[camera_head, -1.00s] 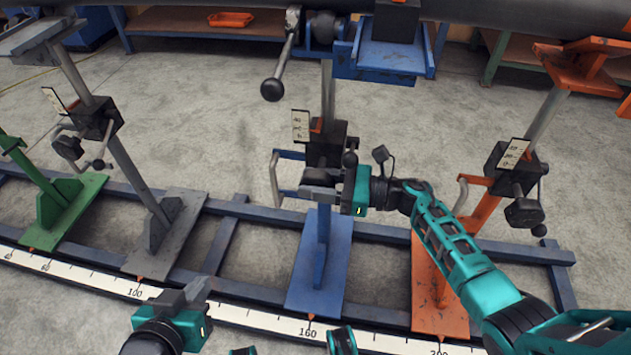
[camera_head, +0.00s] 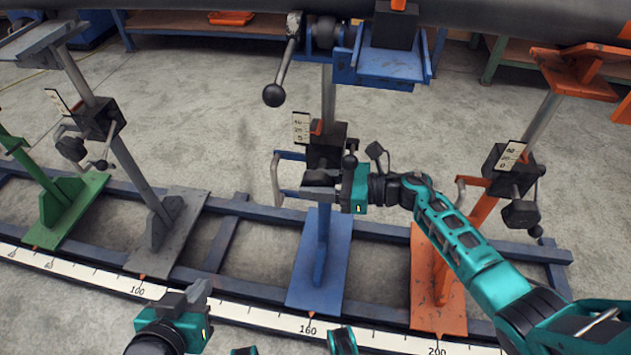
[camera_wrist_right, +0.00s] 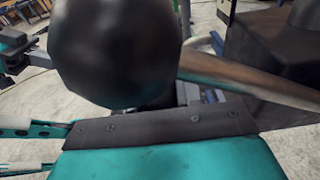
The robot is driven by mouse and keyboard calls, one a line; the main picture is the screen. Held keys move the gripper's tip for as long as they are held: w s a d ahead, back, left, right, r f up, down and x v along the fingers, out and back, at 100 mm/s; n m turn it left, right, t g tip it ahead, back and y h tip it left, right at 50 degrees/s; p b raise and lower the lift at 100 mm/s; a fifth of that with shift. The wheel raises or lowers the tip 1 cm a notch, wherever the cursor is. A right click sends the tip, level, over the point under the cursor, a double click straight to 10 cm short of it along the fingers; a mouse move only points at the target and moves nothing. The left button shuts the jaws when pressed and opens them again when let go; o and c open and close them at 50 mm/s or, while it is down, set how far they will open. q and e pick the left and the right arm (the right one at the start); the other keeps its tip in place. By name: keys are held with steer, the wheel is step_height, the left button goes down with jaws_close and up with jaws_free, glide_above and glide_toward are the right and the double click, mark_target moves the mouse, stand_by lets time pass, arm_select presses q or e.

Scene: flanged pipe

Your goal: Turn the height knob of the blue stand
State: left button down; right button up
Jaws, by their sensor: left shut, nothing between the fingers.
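The blue stand (camera_head: 322,265) stands upright in the middle of the head view. Its dark height block (camera_head: 327,140) carries a white scale plate (camera_head: 301,128). The dark height knob (camera_head: 318,178) is low on the block's near side, partly hidden by my right gripper (camera_head: 318,190). That gripper comes in from the right, its fingers at the knob and appearing shut on it; the far finger is hidden. A black ball (camera_wrist_right: 115,50) fills much of the right wrist view, and the fingertips are not seen there. My left gripper (camera_head: 198,292) is shut and empty, at lower left, away from the stand.
The grey stand (camera_head: 168,235) and green stand (camera_head: 65,212) are at left; the orange stand (camera_head: 438,285) is close under my right arm. A dark pipe (camera_head: 480,20) runs across the top. A ball-ended lever (camera_head: 275,95) hangs from the blue stand's head.

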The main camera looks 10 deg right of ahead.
steer(key=o, duration=0.3)
steer(key=shift+o, duration=0.2)
steer(key=p+v, duration=0.1)
steer(key=v, duration=1.2)
